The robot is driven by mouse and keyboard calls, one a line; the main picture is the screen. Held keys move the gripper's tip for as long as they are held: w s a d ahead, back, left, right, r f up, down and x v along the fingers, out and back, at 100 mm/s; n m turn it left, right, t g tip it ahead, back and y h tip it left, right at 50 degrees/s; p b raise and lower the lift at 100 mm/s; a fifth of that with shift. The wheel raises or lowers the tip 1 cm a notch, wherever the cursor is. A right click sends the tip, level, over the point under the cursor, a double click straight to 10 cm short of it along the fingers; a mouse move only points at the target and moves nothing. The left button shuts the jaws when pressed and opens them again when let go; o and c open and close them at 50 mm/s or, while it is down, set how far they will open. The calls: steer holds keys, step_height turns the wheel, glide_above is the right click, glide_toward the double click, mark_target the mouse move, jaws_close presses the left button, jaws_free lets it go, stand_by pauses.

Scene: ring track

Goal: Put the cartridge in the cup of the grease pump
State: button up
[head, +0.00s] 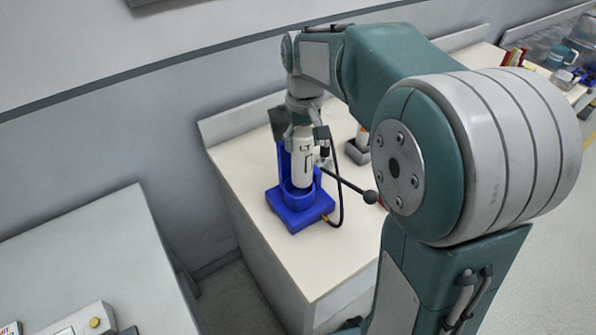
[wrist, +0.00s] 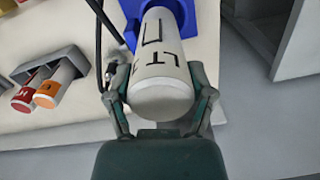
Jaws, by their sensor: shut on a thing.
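The white cartridge (head: 302,166) with dark lettering stands roughly upright at the blue grease pump (head: 290,216). Its lower end is at or inside the blue cup (head: 299,194); how deep it sits I cannot tell. In the wrist view the cartridge (wrist: 163,65) lies between the two fingers of my gripper (wrist: 160,100), which is shut on it. Part of the blue pump (wrist: 186,14) shows beyond the cartridge. In the head view my gripper (head: 303,135) is at the cartridge's upper part. The pump's black lever with a ball end (head: 370,197) sticks out to the right.
A grey holder (wrist: 44,64) with a red-ended cartridge (wrist: 24,100) and an orange-ended cartridge (wrist: 45,98) stands beside the pump. A black hose (head: 340,205) curves by the pump. The pale bench top (head: 310,265) is clear in front. Another bench (head: 100,255) stands left across a gap.

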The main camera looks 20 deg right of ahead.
mark_target(298, 164)
steer(key=shift+a+f, duration=0.1)
steer(key=shift+f, duration=0.75)
steer(key=f, duration=0.2)
steer(key=a+f, duration=0.1)
steer(key=f, duration=0.1)
steer(key=shift+a, duration=0.1)
steer(key=shift+f, duration=0.35)
steer(key=shift+d+f, duration=0.1)
steer(key=shift+d, duration=0.3)
steer(key=o, duration=1.3)
steer(key=shift+a, duration=0.2)
